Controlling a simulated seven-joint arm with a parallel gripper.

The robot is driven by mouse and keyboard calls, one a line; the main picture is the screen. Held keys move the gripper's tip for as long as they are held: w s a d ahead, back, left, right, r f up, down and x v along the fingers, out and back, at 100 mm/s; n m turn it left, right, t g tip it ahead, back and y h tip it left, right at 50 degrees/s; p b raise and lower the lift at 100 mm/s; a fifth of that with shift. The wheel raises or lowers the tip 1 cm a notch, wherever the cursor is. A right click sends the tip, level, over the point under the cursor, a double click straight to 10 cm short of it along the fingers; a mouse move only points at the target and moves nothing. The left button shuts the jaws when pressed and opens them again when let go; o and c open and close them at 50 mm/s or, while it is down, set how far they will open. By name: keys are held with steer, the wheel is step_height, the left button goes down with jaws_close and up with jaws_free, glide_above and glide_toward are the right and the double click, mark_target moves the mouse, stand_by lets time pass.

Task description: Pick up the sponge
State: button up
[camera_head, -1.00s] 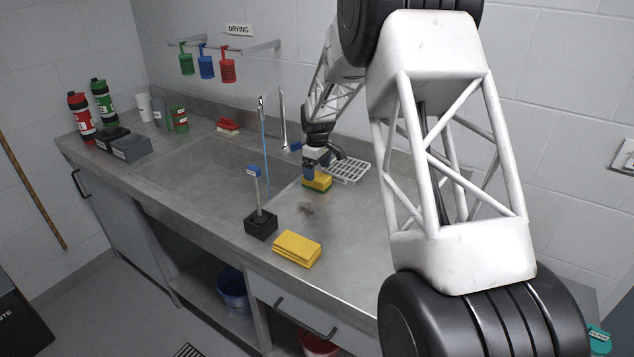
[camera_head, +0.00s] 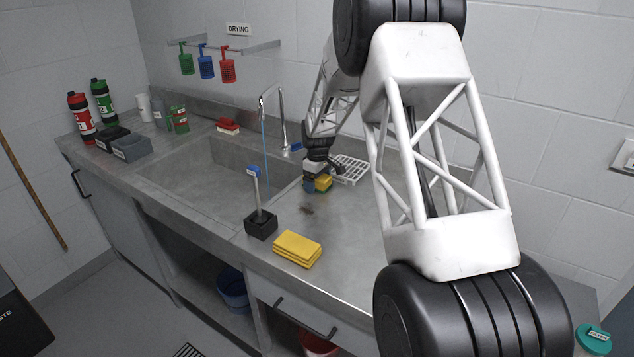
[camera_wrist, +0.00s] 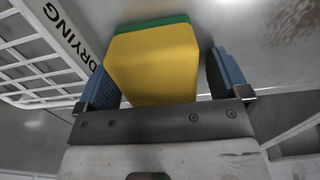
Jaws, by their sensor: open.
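The sponge (camera_head: 323,183), yellow with a green layer, sits on the steel counter right of the sink, partly hidden by my gripper in the head view. In the wrist view the sponge (camera_wrist: 155,62) lies between the two blue fingers of my gripper (camera_wrist: 168,75). The left finger is close against the sponge's side, and a narrow gap shows at the right finger. My gripper also shows in the head view (camera_head: 311,184), low over the counter at the sponge. The jaws are open around it.
A white drying rack (camera_head: 350,169) stands close behind the sponge. The sink (camera_head: 215,180) with its faucet (camera_head: 282,120) is to the left. A brush in a black holder (camera_head: 261,224) and folded yellow cloths (camera_head: 297,248) are toward the front.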

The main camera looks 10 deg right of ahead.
stand_by(0.3)
steer(key=c, duration=1)
steer(key=shift+r, duration=0.2)
steer(key=shift+r, duration=0.5)
steer(key=shift+s+r, duration=0.2)
steer(key=shift+r, duration=0.4)
steer(key=shift+s+r, duration=0.2)
steer(key=shift+r, duration=0.35)
steer(key=s, duration=0.5)
steer(key=s+r, duration=0.1)
steer(key=s, duration=0.9)
steer(key=shift+s+a+r, duration=0.1)
steer(key=shift+a+r, duration=0.05)
steer(key=shift+a, duration=0.2)
